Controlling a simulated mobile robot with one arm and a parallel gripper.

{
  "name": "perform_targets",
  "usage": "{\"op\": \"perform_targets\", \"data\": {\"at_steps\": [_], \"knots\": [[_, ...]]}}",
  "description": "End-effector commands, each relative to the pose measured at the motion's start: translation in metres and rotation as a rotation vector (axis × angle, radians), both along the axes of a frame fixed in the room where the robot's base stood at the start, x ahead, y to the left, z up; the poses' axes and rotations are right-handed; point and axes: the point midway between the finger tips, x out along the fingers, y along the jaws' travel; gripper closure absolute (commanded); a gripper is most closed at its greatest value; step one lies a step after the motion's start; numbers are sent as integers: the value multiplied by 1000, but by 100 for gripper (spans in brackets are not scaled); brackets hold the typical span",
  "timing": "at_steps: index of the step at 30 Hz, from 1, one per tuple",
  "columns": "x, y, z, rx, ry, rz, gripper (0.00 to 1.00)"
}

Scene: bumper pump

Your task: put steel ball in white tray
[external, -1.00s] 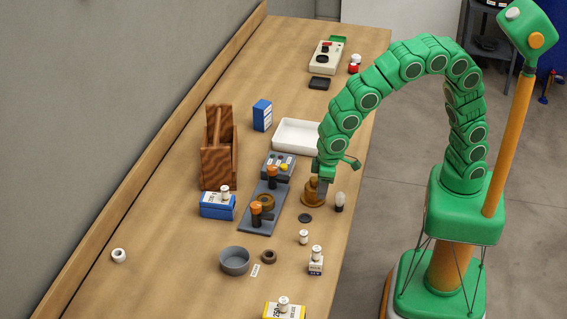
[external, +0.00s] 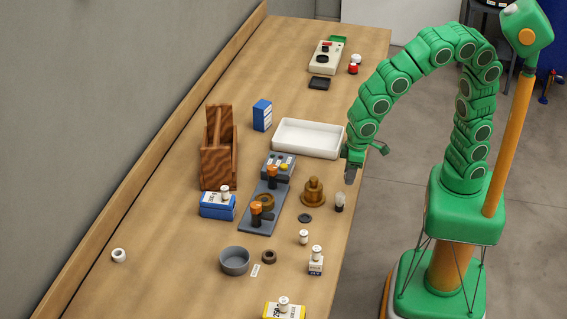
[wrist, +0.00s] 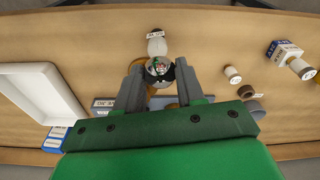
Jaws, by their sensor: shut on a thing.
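My gripper (external: 350,172) hangs near the bench's right edge, right of and nearer the camera than the white tray. In the wrist view its fingers (wrist: 159,75) are shut on a shiny, mirror-like steel ball (wrist: 158,67) at their tips. The ball cannot be made out in the external view. The white tray (external: 305,140) is a shallow rectangle on the bench and looks empty. It also shows at the left of the wrist view (wrist: 35,95).
A brass stepped stand (external: 313,193) and a bulb-like piece (external: 339,203) are on the bench below my gripper. A grey plate with orange-topped posts (external: 265,208), a wooden holder (external: 218,160) and a blue box (external: 262,115) stand to the left.

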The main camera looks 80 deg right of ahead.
Motion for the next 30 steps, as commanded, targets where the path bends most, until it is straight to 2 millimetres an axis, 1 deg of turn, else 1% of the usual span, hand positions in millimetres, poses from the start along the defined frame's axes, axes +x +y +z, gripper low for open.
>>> {"op": "perform_targets", "data": {"at_steps": [4, 8, 11, 18, 23, 30], "knots": [[2, -3, 0, 0, 0, -2, 99], [10, -17, 1, 0, 1, -4, 99], [19, -33, 1, -1, 3, -6, 99], [40, -82, 2, -1, 6, -6, 99], [51, -115, 3, -1, 7, -6, 99], [63, -165, 4, -1, 8, -6, 99]]}}
